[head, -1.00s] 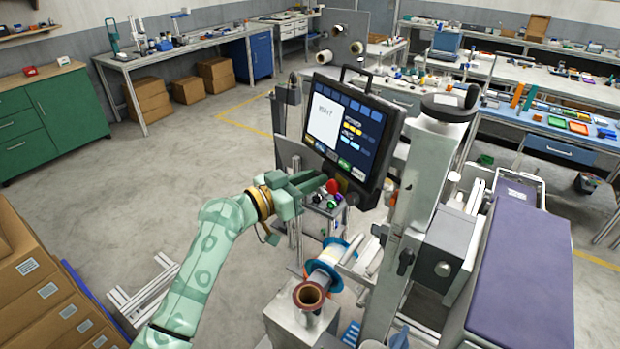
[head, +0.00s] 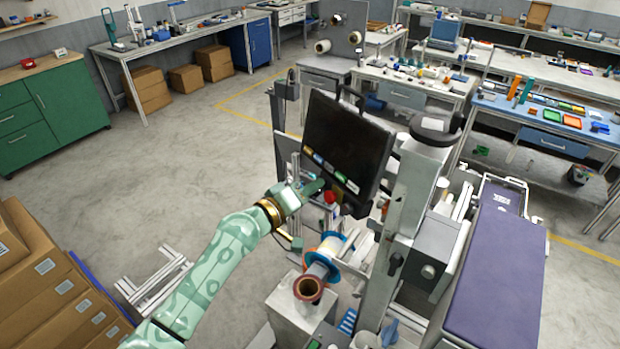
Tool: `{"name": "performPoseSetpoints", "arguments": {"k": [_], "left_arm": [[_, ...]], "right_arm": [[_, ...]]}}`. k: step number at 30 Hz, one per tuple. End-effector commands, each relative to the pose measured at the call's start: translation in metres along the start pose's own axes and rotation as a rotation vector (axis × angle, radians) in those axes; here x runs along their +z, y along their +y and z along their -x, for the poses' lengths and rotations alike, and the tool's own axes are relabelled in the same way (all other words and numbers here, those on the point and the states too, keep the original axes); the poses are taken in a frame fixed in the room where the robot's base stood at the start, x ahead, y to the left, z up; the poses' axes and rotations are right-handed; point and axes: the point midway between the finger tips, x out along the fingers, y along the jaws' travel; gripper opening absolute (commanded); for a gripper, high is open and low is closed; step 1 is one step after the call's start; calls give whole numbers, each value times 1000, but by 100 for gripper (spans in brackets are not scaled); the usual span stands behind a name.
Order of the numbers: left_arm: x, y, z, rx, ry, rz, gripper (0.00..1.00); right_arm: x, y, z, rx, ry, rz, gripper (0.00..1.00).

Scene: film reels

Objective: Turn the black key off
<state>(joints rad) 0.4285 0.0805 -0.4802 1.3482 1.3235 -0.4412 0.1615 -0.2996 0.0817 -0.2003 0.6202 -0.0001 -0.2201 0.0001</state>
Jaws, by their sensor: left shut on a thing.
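My left gripper (head: 316,187) reaches in from the left to the small control box below the monitor (head: 346,138). It is shut on the black key, which is too small and too covered by the fingers to make out. The key's angle cannot be seen. A red button (head: 330,197) shows just beside the fingertips. The monitor's screen is dark, with a row of coloured labels along its lower edge. My right gripper is not in view.
Below the gripper, a blue-flanged reel (head: 327,250) and a copper-coloured tube end (head: 308,289) stick out near my arm. A grey column (head: 408,195) stands to the right. Cardboard boxes (head: 45,285) are stacked at lower left. The floor at left is open.

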Motion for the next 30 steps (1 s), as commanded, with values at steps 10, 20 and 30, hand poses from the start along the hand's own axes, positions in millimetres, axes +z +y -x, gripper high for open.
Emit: {"name": "performPoseSetpoints", "arguments": {"k": [10,20,30], "left_arm": [[-4,5,0,-64,2,299,0],[-3,4,0,-102,3,484,0],[-3,3,0,-115,4,549,0]], "right_arm": [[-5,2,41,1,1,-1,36],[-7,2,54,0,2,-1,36],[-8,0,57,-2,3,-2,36]]}}
